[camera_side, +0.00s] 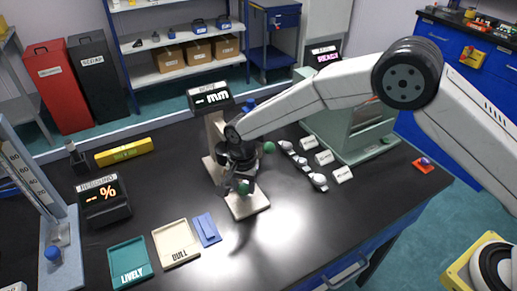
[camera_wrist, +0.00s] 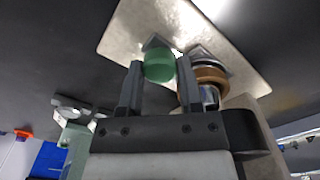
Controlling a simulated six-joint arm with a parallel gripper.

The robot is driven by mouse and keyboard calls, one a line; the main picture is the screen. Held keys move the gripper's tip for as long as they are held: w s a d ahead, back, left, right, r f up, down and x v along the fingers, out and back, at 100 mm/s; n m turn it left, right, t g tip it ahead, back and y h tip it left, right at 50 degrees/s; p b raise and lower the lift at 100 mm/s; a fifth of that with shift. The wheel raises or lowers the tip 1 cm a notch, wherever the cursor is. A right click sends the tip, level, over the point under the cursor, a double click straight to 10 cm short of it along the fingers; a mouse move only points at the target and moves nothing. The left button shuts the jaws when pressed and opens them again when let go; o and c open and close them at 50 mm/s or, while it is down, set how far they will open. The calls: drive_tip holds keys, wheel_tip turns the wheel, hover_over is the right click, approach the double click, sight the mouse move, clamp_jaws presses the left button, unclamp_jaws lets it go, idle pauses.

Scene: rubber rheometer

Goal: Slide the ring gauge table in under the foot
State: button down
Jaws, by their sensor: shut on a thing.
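The gauge stands mid-bench on a pale base plate (camera_side: 248,208), which also shows in the wrist view (camera_wrist: 145,22). My gripper (camera_side: 243,182) is low over the front of this plate. In the wrist view my gripper (camera_wrist: 160,75) has its two fingers on either side of a green knob (camera_wrist: 160,66), shut on it. The knob also shows in the side view (camera_side: 243,188). A grey angular piece shows behind the knob. The round copper and steel foot part (camera_wrist: 208,78) is just right of the fingers. The ring gauge table itself is mostly hidden, so its fit under the foot cannot be told.
A green ball (camera_side: 268,148) is close to the right of my wrist. Several pale round samples (camera_side: 302,163) lie further right. The LIVELY tray (camera_side: 129,262), DULL tray (camera_side: 176,243) and a blue piece (camera_side: 207,229) lie front left.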

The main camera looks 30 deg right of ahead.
drive_tip(key=shift+c, duration=1.3)
unclamp_jaws()
drive_tip(key=shift+r, duration=0.1)
drive_tip(key=shift+r, duration=3.85)
drive_tip(key=shift+c, duration=1.4)
drive_tip(key=shift+s+a+f+t+h, duration=0.15)
drive_tip(key=shift+s+a+t+h, duration=0.45)
drive_tip(key=shift+t+h, duration=0.2)
drive_tip(key=shift+s+a+f+t+h, duration=0.1)
drive_tip(key=shift+s+a+t+h, duration=0.5)
drive_tip(key=shift+t+h, duration=0.2)
